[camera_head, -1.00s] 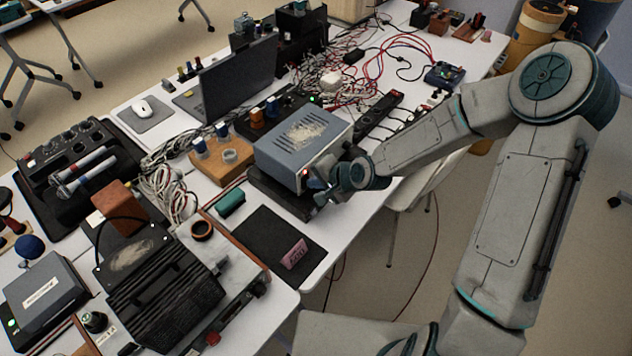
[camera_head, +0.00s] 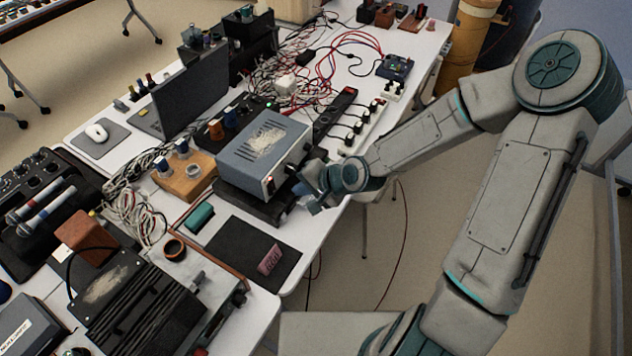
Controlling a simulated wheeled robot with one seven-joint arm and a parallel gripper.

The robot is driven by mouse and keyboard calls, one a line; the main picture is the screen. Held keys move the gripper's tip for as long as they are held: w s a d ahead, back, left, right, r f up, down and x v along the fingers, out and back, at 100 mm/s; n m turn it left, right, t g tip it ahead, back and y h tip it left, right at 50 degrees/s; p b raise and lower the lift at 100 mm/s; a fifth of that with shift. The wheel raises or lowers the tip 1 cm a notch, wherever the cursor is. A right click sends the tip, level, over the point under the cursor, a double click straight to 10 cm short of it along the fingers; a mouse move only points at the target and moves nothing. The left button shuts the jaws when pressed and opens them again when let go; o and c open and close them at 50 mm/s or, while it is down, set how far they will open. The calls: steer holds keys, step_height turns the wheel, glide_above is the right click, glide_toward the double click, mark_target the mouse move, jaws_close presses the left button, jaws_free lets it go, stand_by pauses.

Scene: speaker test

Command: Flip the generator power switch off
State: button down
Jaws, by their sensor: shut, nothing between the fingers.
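A blue-grey metal box (camera_head: 238,160) with a vented top stands on a dark base on the table; I take it for the generator. A small red spot, perhaps the power switch (camera_head: 271,184), shows low on its front face. It is too small to tell which way it is set. My gripper (camera_head: 308,203) is shut and empty, just right of the box's front face and a little apart from it. My wrist hides part of the right side of that face.
A black mat with a pink tag (camera_head: 269,259) and a teal block (camera_head: 199,218) lie in front of the box. A power strip (camera_head: 363,126) with plugs and tangled cables (camera_head: 285,85) lies behind it. Open floor lies right of the table edge.

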steer(key=shift+p+v, duration=0.55)
steer(key=shift+v, duration=2.45)
steer(key=shift+w, duration=0.1)
steer(key=f+b, duration=0.1)
steer(key=b, duration=0.4)
steer(key=shift+d+f+b, duration=0.2)
steer(key=shift+f+b, duration=0.2)
steer(key=shift+a+r, duration=0.1)
steer(key=shift+r, duration=0.05)
